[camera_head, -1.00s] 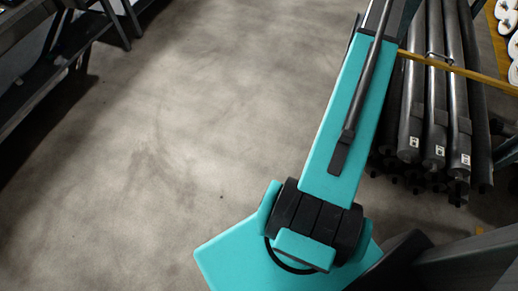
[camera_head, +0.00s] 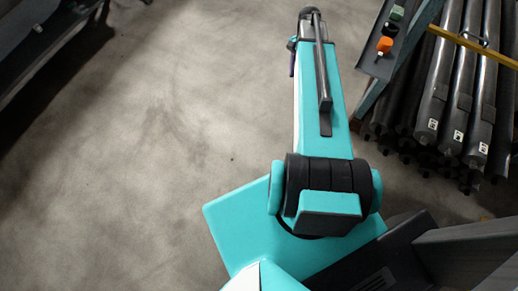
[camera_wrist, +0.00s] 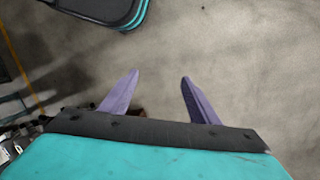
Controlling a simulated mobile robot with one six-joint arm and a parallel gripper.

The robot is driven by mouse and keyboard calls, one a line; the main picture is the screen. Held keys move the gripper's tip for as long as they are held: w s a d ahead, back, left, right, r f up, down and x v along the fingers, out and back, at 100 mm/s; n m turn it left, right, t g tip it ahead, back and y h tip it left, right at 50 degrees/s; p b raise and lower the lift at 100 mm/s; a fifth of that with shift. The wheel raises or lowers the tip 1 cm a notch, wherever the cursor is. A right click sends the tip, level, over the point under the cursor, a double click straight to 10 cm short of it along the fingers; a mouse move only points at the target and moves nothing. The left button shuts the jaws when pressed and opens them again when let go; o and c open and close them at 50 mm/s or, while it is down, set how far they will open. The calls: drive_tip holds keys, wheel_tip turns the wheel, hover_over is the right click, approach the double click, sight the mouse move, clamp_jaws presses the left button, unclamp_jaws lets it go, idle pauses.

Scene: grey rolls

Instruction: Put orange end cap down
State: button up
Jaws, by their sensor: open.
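The orange end cap (camera_head: 385,44) rests on a narrow dark ledge (camera_head: 374,66) at the upper right of the head view. It sits right of my arm, apart from my gripper. My gripper shows in the wrist view (camera_wrist: 158,92) with two purple fingers spread apart over bare floor and nothing between them. In the head view only a bit of a purple finger (camera_head: 292,63) shows at the far end of my arm; the rest is hidden. The orange end cap is not seen in the wrist view.
A green cap (camera_head: 397,13), a black one (camera_head: 390,29) and a small white piece (camera_head: 380,54) share the ledge. The concrete floor (camera_head: 130,170) at left is clear.

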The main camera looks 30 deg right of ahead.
drive_tip(key=s+a+f+n+g, duration=0.1)
drive_tip(key=s+a+f+n, duration=0.1)
drive_tip(key=a+f, duration=0.3)
drive_tip(key=s+a+f+n, duration=0.2)
drive_tip(key=a+f+n, duration=0.1)
drive_tip(key=a, duration=0.4)
drive_tip(key=s+a+f+n+g, duration=0.1)
drive_tip(key=s+a+f+n, duration=0.4)
drive_tip(key=s+a, duration=0.3)
drive_tip(key=s+a+f+n+g+h, duration=0.1)
drive_tip(key=s+a+f+n, duration=0.5)
drive_tip(key=s+a, duration=0.3)
drive_tip(key=shift+s+f+g, duration=0.3)
drive_tip(key=shift+s+f, duration=0.15)
drive_tip(key=shift+s, duration=0.1)
drive_tip(key=c, duration=0.6)
drive_tip(key=shift+c, duration=0.2)
